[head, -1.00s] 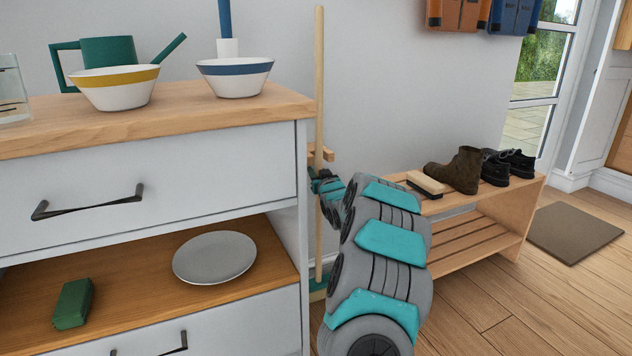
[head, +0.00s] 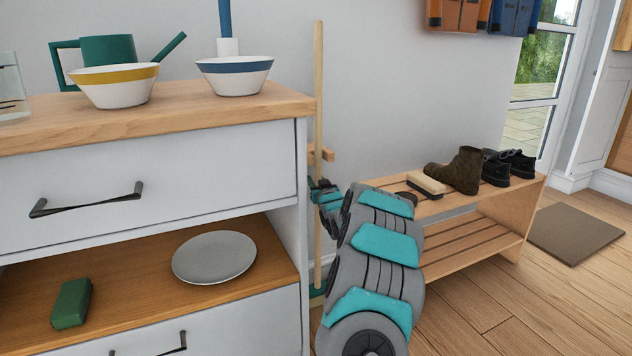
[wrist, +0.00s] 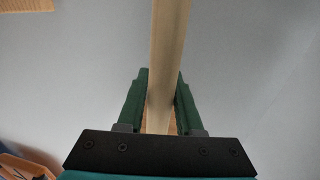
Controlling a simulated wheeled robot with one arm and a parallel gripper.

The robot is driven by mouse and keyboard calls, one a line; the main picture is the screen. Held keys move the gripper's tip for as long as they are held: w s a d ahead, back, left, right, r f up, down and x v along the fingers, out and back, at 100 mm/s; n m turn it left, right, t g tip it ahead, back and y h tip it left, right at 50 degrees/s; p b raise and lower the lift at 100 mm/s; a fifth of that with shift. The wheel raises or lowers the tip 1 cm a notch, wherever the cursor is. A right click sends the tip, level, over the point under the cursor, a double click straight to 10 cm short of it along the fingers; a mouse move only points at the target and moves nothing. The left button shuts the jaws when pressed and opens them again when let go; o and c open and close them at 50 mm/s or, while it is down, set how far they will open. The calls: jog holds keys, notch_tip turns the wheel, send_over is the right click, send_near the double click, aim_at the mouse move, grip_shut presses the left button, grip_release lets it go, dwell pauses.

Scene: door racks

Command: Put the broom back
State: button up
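The broom (head: 318,90) stands upright between the drawer unit and the shoe bench, its pale wooden handle close to the wall. A bit of its teal lower end (head: 317,291) shows near the floor; the rest is hidden by the drawer unit and my arm. My gripper (head: 320,192) is at the handle below a small wooden wall holder (head: 326,154). In the wrist view, the green fingers of my gripper (wrist: 161,100) sit on both sides of the handle (wrist: 168,40) and close on it. I cannot tell whether the handle is in the holder or in front of it.
The drawer unit (head: 200,170) stands close on the left, with bowls (head: 235,78), a green watering can (head: 108,50) and a plate (head: 214,258). The shoe bench (head: 470,245) with shoes and a brush (head: 426,184) is on the right. Floor is clear at the lower right.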

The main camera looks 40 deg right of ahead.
jog(key=o, duration=0.4)
jog(key=shift+c, duration=0.2)
jog(key=shift+r, duration=0.1)
jog(key=v, duration=1.2)
jog(key=shift+p, duration=0.35)
